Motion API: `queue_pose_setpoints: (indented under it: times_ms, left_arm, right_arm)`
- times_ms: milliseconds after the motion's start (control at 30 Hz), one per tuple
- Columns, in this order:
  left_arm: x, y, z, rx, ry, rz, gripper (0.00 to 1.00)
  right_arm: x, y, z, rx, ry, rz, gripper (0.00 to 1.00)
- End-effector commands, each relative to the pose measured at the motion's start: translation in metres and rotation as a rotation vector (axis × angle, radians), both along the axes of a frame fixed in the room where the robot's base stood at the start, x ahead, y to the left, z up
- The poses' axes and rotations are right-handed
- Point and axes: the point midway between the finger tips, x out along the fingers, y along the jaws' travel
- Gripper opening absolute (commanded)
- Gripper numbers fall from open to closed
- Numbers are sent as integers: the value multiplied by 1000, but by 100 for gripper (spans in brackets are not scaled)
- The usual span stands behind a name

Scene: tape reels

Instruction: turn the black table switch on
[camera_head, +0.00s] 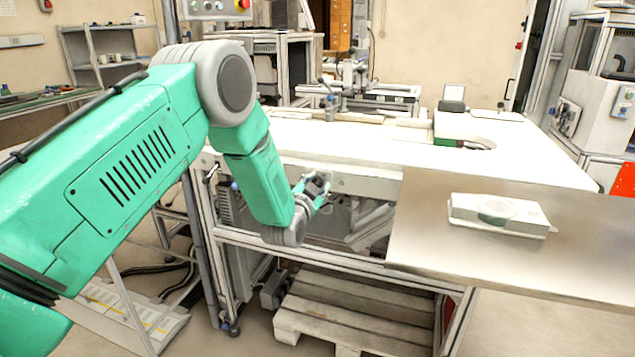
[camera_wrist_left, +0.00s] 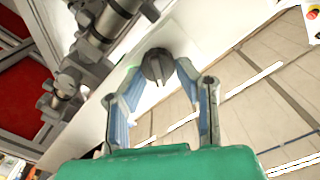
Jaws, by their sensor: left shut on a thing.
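The black table switch (camera_wrist_left: 158,66) is a round dark knob with a raised ridge, on the pale front panel of the white table. In the left wrist view it sits between the fingertips of my left gripper (camera_wrist_left: 160,77), which is shut on it. In the head view the left gripper (camera_head: 317,191) is at the table's front panel, below the tabletop edge. The fingers and wrist mostly hide the switch there. I cannot tell from these frames whether the switch is on or off. My right gripper is not in view.
The white tabletop (camera_head: 350,140) lies above and behind the gripper. A grey-brown board (camera_head: 430,235) juts out at the right, with a white device (camera_head: 498,213) on it. A wooden pallet (camera_head: 350,315) lies below. Metal frame bars surround the space under the table.

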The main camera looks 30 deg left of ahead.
Motion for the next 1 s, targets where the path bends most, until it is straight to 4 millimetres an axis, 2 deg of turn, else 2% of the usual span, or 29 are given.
queue_pose_setpoints:
  times_ms: [33,633,667,700,733,1000]
  left_arm:
    - [-3,-1,-8,12,23,-1,0]
    - [-3,-1,-10,47,34,0,0]
    - [-3,-1,-10,47,34,0,32]
    - [-3,-1,-10,47,34,0,46]
    - [-3,-1,-9,48,32,0,48]
    - [-2,-1,-4,50,21,0,48]
  right_arm:
    - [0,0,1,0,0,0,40]
    - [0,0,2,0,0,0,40]
    - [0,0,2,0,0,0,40]
    - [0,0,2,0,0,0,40]
    - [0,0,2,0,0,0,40]
    - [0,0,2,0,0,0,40]
